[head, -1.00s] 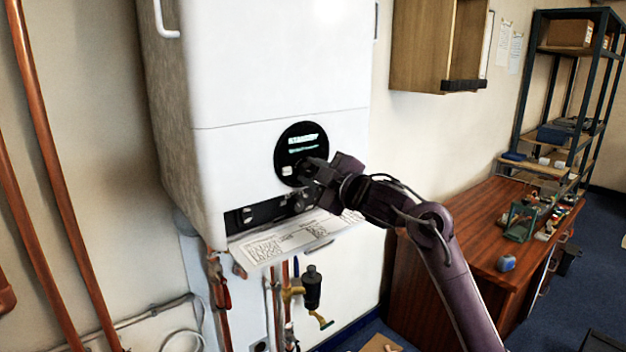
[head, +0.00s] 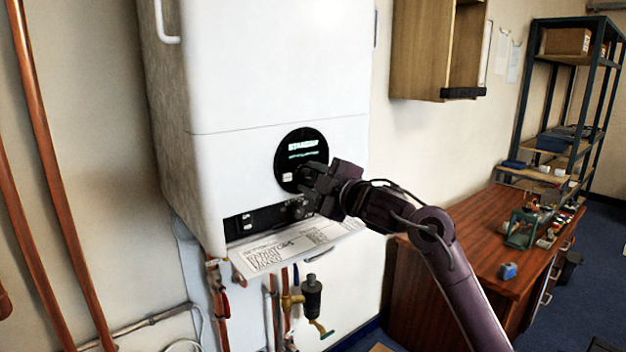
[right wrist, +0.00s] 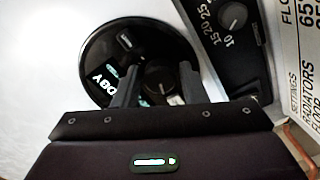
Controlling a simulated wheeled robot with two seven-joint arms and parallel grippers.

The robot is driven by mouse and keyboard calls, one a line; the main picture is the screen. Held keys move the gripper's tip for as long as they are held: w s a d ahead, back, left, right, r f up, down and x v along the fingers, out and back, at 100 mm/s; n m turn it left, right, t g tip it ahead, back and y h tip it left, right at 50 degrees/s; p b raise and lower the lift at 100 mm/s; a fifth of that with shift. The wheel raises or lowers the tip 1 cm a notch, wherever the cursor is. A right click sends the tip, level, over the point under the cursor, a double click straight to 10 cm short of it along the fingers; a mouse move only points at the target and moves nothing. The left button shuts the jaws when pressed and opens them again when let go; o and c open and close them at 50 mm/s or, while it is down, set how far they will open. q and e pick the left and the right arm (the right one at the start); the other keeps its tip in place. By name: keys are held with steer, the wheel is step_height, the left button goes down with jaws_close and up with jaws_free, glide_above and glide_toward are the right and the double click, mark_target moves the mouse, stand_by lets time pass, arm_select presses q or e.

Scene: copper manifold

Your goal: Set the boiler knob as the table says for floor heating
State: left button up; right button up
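The white boiler (head: 270,80) hangs on the wall, with a round black dial (head: 290,146) whose lit display seems to read STANDBY. My right gripper (head: 308,180) is at the dial's lower right. In the right wrist view its two fingers (right wrist: 158,78) stand apart, on either side of a dark round knob (right wrist: 158,88); contact is not clear. A second knob (right wrist: 233,15) with a 10 to 25 scale sits on the black strip panel (head: 240,222). The settings table (head: 275,256) is a white sheet below the panel, partly legible in the right wrist view (right wrist: 303,75). My left gripper is not seen.
Copper pipes (head: 50,150) run along the left wall. Pipes and a brass valve (head: 291,301) hang under the boiler. A wooden cabinet (head: 425,50) is on the right wall, above a brown desk (head: 475,250) with small items and shelving (head: 565,60) behind.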

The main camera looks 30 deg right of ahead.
steer(key=s+b, duration=0.2)
steer(key=s, duration=0.5)
steer(key=shift+s+d, duration=0.3)
steer(key=shift+s, duration=0.05)
stand_by(0.4)
